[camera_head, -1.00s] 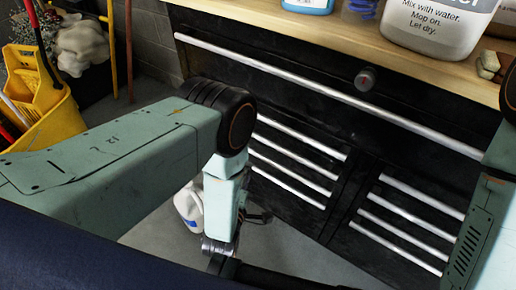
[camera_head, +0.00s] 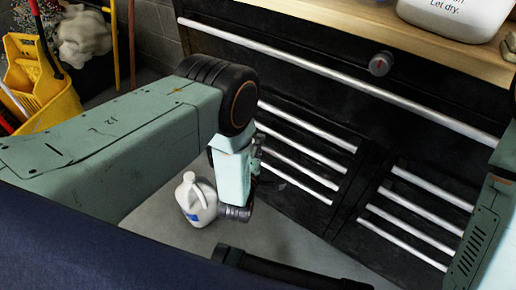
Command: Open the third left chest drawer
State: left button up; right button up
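The black tool chest (camera_head: 364,190) has a left and a right column of drawers with silver bar handles. The third left drawer handle (camera_head: 312,174) is in the left column, and the drawer looks closed.
A wide top drawer with a long handle (camera_head: 330,79) spans the chest below the wooden top (camera_head: 290,22). A white jug (camera_head: 196,200) stands on the floor behind my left wrist. A yellow mop bucket (camera_head: 40,85) is at upper left.

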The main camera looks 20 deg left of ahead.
pick_arm(q)
jog(key=shift+a, duration=0.1)
jog(key=shift+c, duration=0.3)
grip_shut()
